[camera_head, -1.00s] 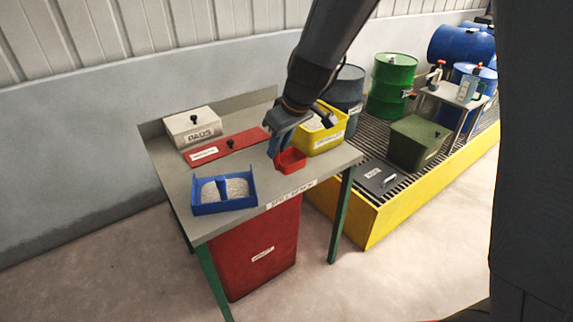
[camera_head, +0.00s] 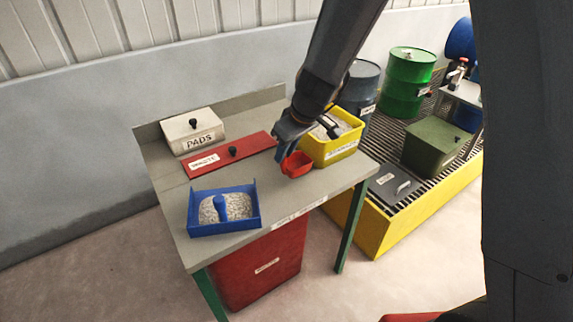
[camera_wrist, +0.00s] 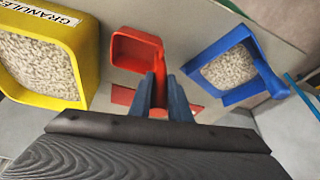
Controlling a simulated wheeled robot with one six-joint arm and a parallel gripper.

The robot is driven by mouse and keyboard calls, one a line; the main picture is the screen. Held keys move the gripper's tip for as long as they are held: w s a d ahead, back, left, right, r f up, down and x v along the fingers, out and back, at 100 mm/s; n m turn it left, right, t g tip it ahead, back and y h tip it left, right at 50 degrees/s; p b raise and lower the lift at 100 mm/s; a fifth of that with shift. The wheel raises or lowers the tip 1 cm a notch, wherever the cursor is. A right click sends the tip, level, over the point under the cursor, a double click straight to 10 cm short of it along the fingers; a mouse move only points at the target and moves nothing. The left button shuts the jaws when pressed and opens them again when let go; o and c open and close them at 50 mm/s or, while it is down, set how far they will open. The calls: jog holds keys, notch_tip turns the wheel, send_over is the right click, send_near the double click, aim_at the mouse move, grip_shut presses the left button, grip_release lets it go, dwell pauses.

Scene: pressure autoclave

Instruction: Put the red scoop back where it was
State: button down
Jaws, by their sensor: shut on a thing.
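The red scoop (camera_head: 297,165) is in my gripper (camera_head: 283,146), beside the front left of the yellow granules bin. In the wrist view my gripper (camera_wrist: 170,98) is shut on the scoop's handle, and the scoop's square bowl (camera_wrist: 136,50) looks empty. In the head view the bowl looks slightly tilted; whether it touches the bench is hard to tell. The yellow bin (camera_head: 338,152) holds pale granules and also shows in the wrist view (camera_wrist: 72,101). The scoop's handle is mostly hidden by my gripper in the head view.
A blue tray (camera_head: 226,231) with granules and a blue upright piece stands at the bench's front left. A red waste lid (camera_head: 245,147) and a white pads box (camera_head: 193,133) lie behind it. Bare bench top (camera_head: 285,197) lies between tray and scoop. Drums stand at right.

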aim_at(285, 163)
jog(key=shift+f+b, duration=0.45)
jog(key=shift+f, duration=1.7)
jog(key=shift+f, duration=0.15)
jog(key=c, duration=1.6)
grip_release()
jog(key=shift+c, duration=0.2)
jog(key=shift+r, duration=0.2)
jog(key=v, duration=1.2)
jog(key=s+d+f+m+g+h, duration=0.2)
jog(key=s+d+m, duration=0.7)
jog(key=s+d, duration=0.7)
notch_tip(285, 163, down, 2)
jog(key=shift+s+d+h, duration=0.35)
jog(key=shift+d+h, duration=0.1)
jog(key=shift+h, duration=0.25)
